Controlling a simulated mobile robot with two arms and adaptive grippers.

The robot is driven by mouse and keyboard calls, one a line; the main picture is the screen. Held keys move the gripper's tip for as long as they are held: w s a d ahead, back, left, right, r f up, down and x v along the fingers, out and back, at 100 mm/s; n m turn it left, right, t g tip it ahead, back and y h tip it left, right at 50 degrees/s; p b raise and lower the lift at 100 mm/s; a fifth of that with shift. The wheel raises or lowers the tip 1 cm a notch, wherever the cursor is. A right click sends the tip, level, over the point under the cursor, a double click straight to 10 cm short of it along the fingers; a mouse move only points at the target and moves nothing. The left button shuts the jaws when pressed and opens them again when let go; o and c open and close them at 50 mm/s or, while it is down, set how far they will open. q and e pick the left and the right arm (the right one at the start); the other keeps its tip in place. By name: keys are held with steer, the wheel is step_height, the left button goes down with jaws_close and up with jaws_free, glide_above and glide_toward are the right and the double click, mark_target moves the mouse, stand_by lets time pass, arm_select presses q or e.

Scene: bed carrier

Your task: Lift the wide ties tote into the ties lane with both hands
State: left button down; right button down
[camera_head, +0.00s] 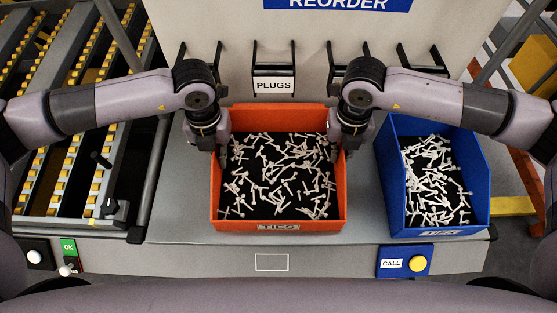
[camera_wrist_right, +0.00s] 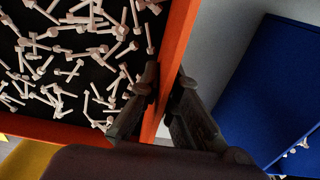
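The wide orange tote (camera_head: 214,208), labelled TIES, sits on the grey bench, full of loose white ties on a dark floor. My left gripper (camera_head: 221,150) is at its left wall near the back; its fingers are too small to tell open or shut. My right gripper (camera_head: 347,147) is at the right wall. In the right wrist view, the right gripper's fingers (camera_wrist_right: 166,88) are on either side of the orange wall (camera_wrist_right: 178,35), close against it, one inside and one outside. The tote looks level and appears to rest on the bench.
A blue tote (camera_head: 482,190) with similar white pieces stands at the right. A roller rack with yellow rollers (camera_head: 70,170) is at the left. A PLUGS label (camera_head: 274,85) is on the back panel. A CALL button (camera_head: 418,263) is on the front edge. Bare bench (camera_head: 180,215) lies left of the orange tote.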

arm_select(q)
steer(key=shift+r, duration=0.1)
arm_select(e)
steer(key=shift+r, duration=0.1)
stand_by(0.6)
